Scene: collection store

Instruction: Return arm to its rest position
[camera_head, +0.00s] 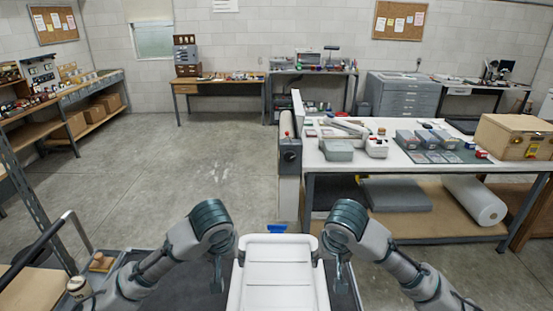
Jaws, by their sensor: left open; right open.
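My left gripper (217,272) hangs down at the lower middle, left of a white padded panel (277,275). It is open and empty. My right gripper (340,272) hangs down on the other side of the panel, also open and empty. Both arms are bent, with the forearms coming in from the lower corners and the wrists at about the same height. The two arms look nearly mirrored. The fingertips are small and dark against the background, and neither gripper appears to touch anything.
A white-topped workbench (400,168) with grey boxes and a wooden case (515,135) stands ahead on the right. A dark cart (128,262) with a few small items is at the lower left. Shelving (95,90) lines the left wall. The concrete floor (180,165) between is clear.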

